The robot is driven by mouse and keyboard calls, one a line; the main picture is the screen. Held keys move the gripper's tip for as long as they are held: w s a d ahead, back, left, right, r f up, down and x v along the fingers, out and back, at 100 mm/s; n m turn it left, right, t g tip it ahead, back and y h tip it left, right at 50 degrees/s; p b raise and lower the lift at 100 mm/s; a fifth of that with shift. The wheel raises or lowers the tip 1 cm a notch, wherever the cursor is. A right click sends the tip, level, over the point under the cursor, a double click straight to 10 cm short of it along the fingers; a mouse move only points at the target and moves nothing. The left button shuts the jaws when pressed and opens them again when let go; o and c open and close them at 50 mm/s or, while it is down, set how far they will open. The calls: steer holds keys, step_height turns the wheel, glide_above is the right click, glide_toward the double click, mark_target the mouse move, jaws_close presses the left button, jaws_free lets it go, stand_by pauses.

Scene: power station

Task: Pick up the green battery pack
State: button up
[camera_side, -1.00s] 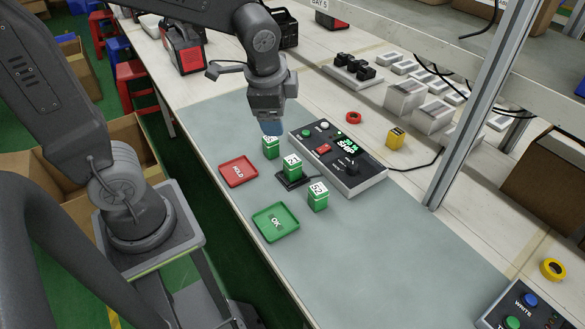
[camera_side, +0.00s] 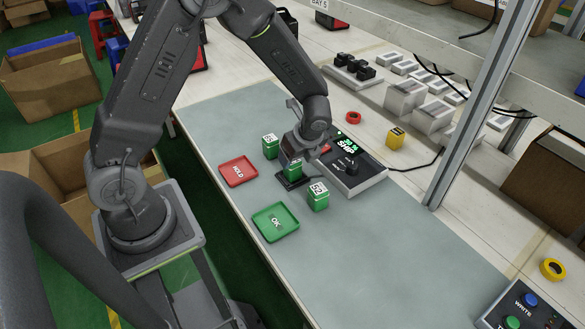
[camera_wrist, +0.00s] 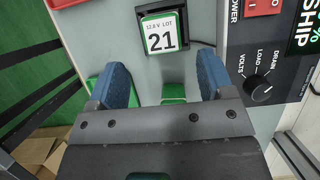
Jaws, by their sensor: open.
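Three green battery packs with white number labels stand on the bench. The one marked 21 (camera_wrist: 160,35) sits upright in a black cradle (camera_wrist: 187,48); in the side view this pack (camera_side: 293,170) is partly hidden by my gripper (camera_side: 292,156). Another pack (camera_side: 270,147) stands behind it to the left, its label too small to read surely. The pack marked 52 (camera_side: 318,197) stands in front to the right. In the wrist view, my gripper (camera_wrist: 165,78) is open, blue-padded fingers apart and empty. A green sliver (camera_wrist: 173,92) shows between them; pack 21 lies beyond the fingertips.
A red HOLD tray (camera_side: 239,171) and a green OK tray (camera_side: 275,222) lie empty on the left of the mat. The mat's front right (camera_side: 400,255) is clear.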

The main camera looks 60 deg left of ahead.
mark_target(294, 173)
steer(key=x, duration=0.2)
steer(key=shift+a+f, duration=0.2)
steer(key=shift+f, duration=0.05)
steer(key=shift+a+x, duration=0.15)
steer(key=shift+x, duration=1.15)
steer(key=shift+a+x, duration=0.2)
steer(key=shift+x, duration=1.1)
steer(key=shift+w+r, duration=0.15)
steer(key=shift+c, duration=0.4)
steer(key=c, duration=1.1)
steer(key=shift+r, duration=0.1)
